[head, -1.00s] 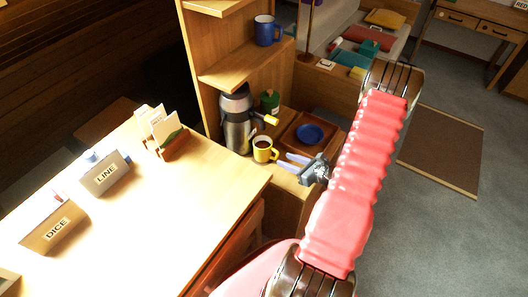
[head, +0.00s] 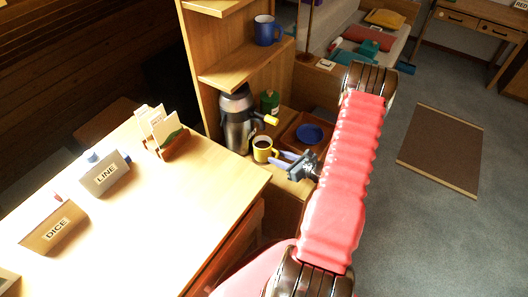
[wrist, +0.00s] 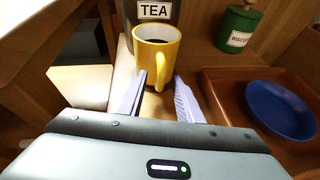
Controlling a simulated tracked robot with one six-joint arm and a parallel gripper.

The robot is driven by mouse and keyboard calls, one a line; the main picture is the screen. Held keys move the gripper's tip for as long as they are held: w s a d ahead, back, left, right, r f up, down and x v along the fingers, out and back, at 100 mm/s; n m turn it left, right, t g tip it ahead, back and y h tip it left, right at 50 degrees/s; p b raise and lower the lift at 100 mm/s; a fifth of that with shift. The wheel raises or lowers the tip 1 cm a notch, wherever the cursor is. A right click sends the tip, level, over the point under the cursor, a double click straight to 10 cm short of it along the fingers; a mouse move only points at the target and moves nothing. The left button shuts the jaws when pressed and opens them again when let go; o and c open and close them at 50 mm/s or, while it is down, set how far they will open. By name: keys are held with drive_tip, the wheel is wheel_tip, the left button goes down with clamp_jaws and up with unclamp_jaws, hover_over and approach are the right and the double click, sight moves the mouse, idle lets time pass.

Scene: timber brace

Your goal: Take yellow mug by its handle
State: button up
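The yellow mug (head: 261,153) stands upright on the low wooden counter, in front of the steel flask, with dark contents inside. In the wrist view the yellow mug (wrist: 152,50) is straight ahead, its handle (wrist: 163,73) facing my gripper. My gripper (wrist: 160,84) is open and empty. Its two pale fingers point at the mug, one on each side of the handle's line. The handle shows between the fingertips, and I see no finger closed on it. In the head view my gripper (head: 280,160) is just right of the mug.
The steel flask (head: 236,122), labelled TEA in the wrist view, stands right behind the mug. A green biscuit tin (wrist: 237,27) is behind to the right. A brown tray (wrist: 222,90) with a blue plate (wrist: 281,109) lies at the right. A shelf holds a blue mug (head: 266,30).

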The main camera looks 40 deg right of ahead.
clamp_jaws()
idle(0.4)
idle(0.4)
